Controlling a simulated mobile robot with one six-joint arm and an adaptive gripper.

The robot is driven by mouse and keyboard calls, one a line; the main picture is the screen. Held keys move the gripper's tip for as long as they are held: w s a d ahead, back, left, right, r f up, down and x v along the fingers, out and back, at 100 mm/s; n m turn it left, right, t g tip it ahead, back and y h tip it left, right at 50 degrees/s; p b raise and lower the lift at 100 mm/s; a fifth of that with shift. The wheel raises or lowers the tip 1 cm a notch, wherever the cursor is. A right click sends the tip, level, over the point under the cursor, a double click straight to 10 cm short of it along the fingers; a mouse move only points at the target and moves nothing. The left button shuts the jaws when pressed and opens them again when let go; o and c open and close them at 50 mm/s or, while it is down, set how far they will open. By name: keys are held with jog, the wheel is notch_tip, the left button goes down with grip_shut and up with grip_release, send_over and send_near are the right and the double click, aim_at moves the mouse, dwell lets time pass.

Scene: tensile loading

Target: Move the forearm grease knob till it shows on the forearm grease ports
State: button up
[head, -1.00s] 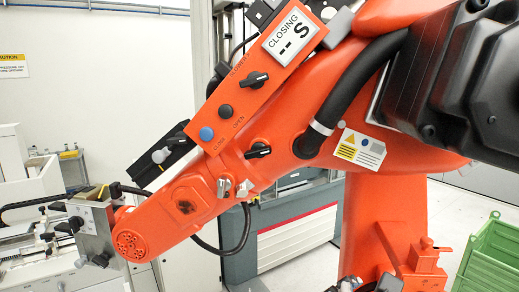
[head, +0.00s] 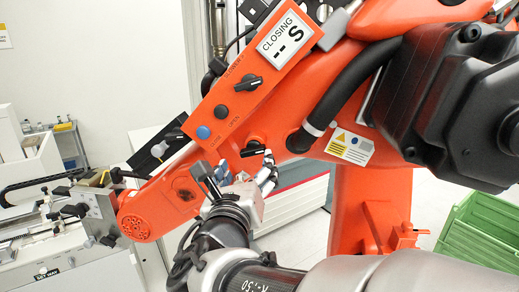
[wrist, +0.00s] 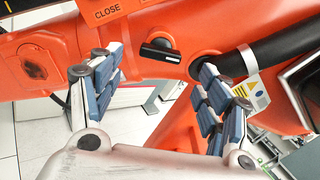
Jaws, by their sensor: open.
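A black knob with a white line along its handle sits on the orange forearm; it shows in the head view (head: 253,149) and the wrist view (wrist: 160,51). I take it as the forearm grease knob. Its handle lies nearly level, and I see no readable mark beside it. My gripper (head: 247,174) is just below the knob in the head view. In the wrist view my gripper (wrist: 158,72) is open and empty, with blue-grey pads on either side of the knob, apart from it. I cannot make out the grease ports; my gripper covers part of the forearm.
An orange panel above carries a "CLOSING" display (head: 284,39), another black knob (head: 247,84) and a blue button (head: 203,132). A thick black hose (head: 350,85) runs right of the knob. A green crate (head: 485,230) stands at the lower right.

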aim_at(252, 154)
jog(key=w, duration=0.5)
jog(key=w+d+p, duration=0.1)
jog(key=w, duration=0.2)
jog(key=shift+w, duration=0.2)
jog(key=shift+c, duration=0.6)
jog(key=c, duration=1)
